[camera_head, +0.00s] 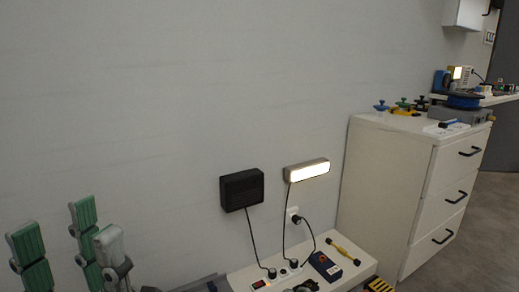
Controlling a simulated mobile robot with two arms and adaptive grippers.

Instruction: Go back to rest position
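My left gripper (62,222) shows at the lower left. Its green-padded fingers point upward and stand apart, with nothing between them. The plain grey wall (200,110) is behind it. The gripper's base and most of the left arm are below the picture edge. My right gripper is not in view.
A low white surface (343,283) at bottom centre holds a power strip (278,276), a dark blue device (325,266) and a yellow-handled tool (343,250). A black box (242,189) and a lit lamp (307,170) are on the wall. A white drawer cabinet (385,190) stands right.

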